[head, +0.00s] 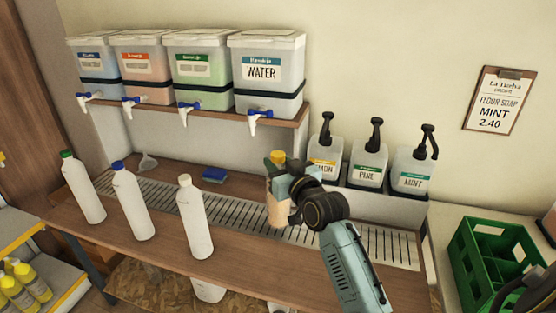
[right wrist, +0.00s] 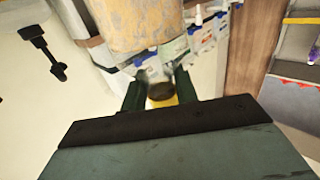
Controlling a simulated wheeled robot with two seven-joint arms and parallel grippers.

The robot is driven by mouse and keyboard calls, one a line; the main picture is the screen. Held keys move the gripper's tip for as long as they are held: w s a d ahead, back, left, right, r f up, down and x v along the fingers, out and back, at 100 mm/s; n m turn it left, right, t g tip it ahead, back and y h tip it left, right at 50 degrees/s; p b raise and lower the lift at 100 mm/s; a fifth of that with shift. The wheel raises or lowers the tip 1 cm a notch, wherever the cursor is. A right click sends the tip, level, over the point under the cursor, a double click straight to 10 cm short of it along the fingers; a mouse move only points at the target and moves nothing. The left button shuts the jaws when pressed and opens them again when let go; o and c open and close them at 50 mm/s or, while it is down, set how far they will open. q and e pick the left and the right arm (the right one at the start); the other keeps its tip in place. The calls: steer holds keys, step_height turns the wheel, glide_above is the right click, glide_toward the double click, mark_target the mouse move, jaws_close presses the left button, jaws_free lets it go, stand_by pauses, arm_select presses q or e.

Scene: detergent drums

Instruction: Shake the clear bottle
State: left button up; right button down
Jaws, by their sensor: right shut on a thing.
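The clear bottle (head: 279,212) has a yellow cap (head: 277,157) and tan, peach-coloured contents. In the head view it is roughly upright over the drain grate. My right gripper (head: 281,187) is shut on its upper part and hides some of it. In the right wrist view the bottle (right wrist: 135,25) shows mottled tan contents, and the fingers (right wrist: 160,90) sit around its narrow end beside something yellow. I cannot tell whether its base touches the grate. My left gripper is not in view.
White bottles with green (head: 83,187), blue (head: 133,202) and white (head: 194,218) caps stand along the front. Several tanks with taps, including WATER (head: 266,75), stand on the shelf. Pump jugs (head: 368,165) are behind my right arm. A blue sponge (head: 214,175) and green crate (head: 480,247) flank the area.

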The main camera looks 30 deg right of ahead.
mark_target(277, 154)
step_height(277, 154, up, 6)
steer(key=shift+f, duration=0.2)
step_height(277, 154, down, 7)
steer(key=shift+a+f, duration=0.1)
steer(key=shift+r, duration=3.4)
steer(key=shift+f, duration=0.25)
step_height(277, 154, down, 7)
steer(key=shift+r, duration=0.2)
